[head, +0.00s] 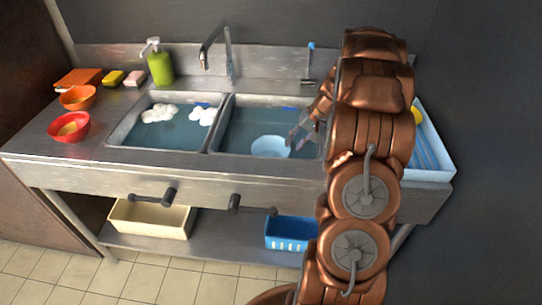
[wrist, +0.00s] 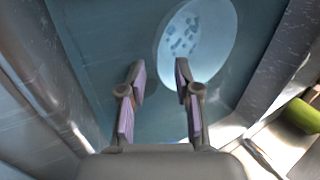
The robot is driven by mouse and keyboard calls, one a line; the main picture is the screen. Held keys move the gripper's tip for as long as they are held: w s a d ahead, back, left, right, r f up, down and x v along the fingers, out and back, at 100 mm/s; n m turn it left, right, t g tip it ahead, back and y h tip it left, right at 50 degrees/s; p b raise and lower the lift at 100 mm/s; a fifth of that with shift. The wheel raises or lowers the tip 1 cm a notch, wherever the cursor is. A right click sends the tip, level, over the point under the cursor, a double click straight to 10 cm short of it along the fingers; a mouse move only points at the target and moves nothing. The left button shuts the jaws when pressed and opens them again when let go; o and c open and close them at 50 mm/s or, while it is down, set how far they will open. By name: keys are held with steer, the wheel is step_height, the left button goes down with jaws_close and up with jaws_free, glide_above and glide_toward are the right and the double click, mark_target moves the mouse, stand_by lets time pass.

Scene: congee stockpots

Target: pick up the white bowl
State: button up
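The white bowl (head: 270,147) sits in the right basin (head: 262,112) of the sink, near its front edge, and looks pale blue in the head view. In the wrist view the bowl (wrist: 196,42) lies beyond my fingertips and a little to the right, with dark patches or spots inside it. My gripper (wrist: 158,78) is open, with its two fingers apart and nothing between them. In the head view my gripper (head: 300,135) is over the right side of that basin, just right of the bowl. I cannot tell whether a finger touches the rim.
The left basin (head: 165,131) holds water and white foam. A faucet (head: 228,62) rises behind the divider. A green soap bottle (head: 160,66), sponges and red and orange bowls (head: 70,128) stand to the left. A white tray (head: 433,150) is at the right, partly behind my arm.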

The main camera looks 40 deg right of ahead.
mark_target(288, 151)
steer(key=shift+d+p+x, duration=0.2)
steer(key=shift+p+x, duration=0.7)
steer(key=shift+x, duration=1.8)
steer(key=shift+w, duration=0.15)
jaws_close()
